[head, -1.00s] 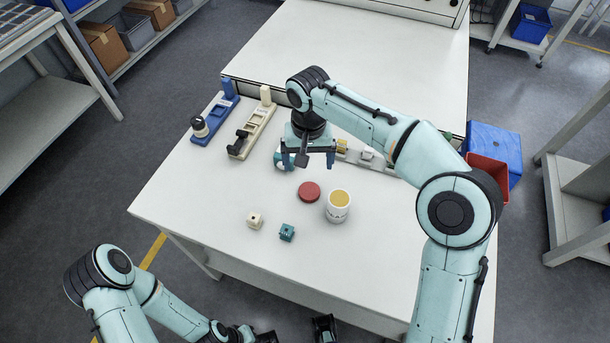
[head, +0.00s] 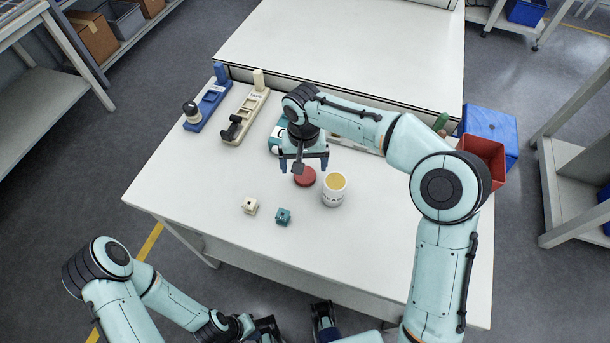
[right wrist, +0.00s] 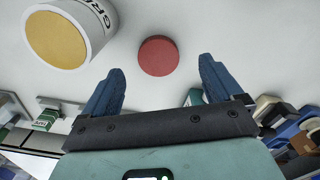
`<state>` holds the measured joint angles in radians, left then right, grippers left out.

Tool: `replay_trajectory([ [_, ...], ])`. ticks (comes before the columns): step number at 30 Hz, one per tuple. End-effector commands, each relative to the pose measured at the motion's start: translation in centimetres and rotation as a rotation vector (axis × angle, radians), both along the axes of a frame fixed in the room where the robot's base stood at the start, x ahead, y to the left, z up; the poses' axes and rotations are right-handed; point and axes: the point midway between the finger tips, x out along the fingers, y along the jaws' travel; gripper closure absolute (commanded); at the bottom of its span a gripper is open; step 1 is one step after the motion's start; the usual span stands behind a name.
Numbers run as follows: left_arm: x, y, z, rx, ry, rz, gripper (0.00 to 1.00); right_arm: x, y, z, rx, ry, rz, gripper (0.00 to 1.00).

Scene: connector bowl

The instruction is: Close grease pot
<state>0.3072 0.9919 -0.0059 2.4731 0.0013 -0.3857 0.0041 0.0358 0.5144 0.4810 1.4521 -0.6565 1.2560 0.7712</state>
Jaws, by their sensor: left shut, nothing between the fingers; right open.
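The grease pot (head: 334,190) is a white, upright, open jar with yellow grease showing at its top. In the right wrist view the pot (right wrist: 98,22) is at the upper left with part of its lettering visible. The red round lid (head: 305,179) lies flat on the table just left of the pot. It also shows in the right wrist view (right wrist: 158,56), between and beyond the fingertips. My right gripper (head: 304,168) is open and empty, pointing down above the lid, not touching it. My left gripper (head: 266,329) is shut and empty at the bottom edge, off the table front.
A blue fixture (head: 207,106) and a cream fixture (head: 246,116) stand at the back left. Red (head: 483,158) and blue (head: 490,128) bins are at the right.

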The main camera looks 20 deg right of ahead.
Motion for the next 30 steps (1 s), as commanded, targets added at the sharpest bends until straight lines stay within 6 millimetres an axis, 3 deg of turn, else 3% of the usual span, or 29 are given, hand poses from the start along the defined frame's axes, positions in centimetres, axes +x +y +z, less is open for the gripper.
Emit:
replay_trajectory([
  [8,0.0,0.0,0.0,0.000,0.000,0.000,1.00,0.0,0.0,-0.2,0.000,0.001,0.000,0.07],
  [19,-0.1,0.0,-0.3,0.000,0.001,0.000,1.00,0.7,-0.5,-4.9,0.002,0.003,0.001,0.07],
  [30,-0.1,0.0,-0.2,0.000,0.001,0.000,1.00,0.7,-0.5,-5.1,0.000,0.000,0.000,0.10],
])
